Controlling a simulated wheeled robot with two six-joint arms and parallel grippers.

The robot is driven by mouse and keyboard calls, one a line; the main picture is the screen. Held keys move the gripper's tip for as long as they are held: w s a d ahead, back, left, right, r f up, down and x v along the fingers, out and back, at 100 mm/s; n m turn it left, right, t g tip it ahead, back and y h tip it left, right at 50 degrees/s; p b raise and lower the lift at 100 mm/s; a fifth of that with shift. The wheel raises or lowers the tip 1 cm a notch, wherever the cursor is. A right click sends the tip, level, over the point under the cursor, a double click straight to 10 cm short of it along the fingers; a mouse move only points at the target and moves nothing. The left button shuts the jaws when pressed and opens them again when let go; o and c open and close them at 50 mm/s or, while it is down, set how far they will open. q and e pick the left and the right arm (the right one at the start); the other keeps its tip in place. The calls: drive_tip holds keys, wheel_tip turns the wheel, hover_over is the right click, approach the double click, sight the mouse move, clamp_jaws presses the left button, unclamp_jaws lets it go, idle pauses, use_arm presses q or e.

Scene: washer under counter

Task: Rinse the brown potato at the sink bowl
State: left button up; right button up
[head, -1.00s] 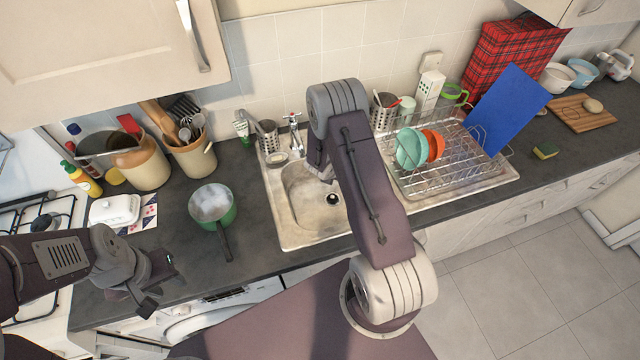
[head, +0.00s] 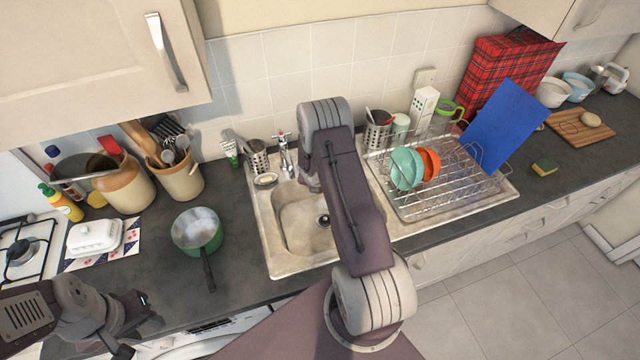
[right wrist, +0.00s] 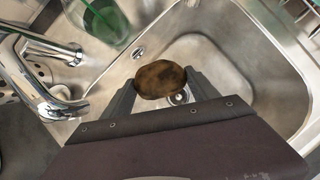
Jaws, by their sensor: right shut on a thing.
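The brown potato (right wrist: 160,78) shows in the right wrist view. My right gripper (right wrist: 161,88) is shut on it, with a finger at each side. It is held over the sink bowl (right wrist: 222,62), in front of the drain. The chrome tap (right wrist: 48,70) is to the left of the potato and apart from it; no running water shows. In the head view the sink bowl (head: 300,232) and tap (head: 285,155) show, but my right arm hides the potato and right gripper. My left gripper (head: 135,325) is open and empty over the counter's front edge at lower left.
A green pan (head: 197,232) stands on the counter left of the sink. A dish rack (head: 440,195) with plates and a blue board (head: 505,125) is to the right. A butter dish (head: 95,236), crocks (head: 180,180) and hob (head: 25,252) are further left.

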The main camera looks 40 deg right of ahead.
wheel_tip(320, 180, down, 13)
drive_tip(key=b, duration=0.8)
drive_tip(key=shift+f+b, duration=0.1)
drive_tip(key=shift+b, duration=0.25)
drive_tip(key=shift+a, duration=0.1)
idle(1.9)
wheel_tip(320, 180, up, 11)
drive_tip(key=p, duration=0.7)
drive_tip(key=shift+f, duration=0.2)
wheel_tip(320, 180, up, 8)
drive_tip(key=p, duration=0.6)
drive_tip(key=shift+f, duration=0.2)
idle(1.6)
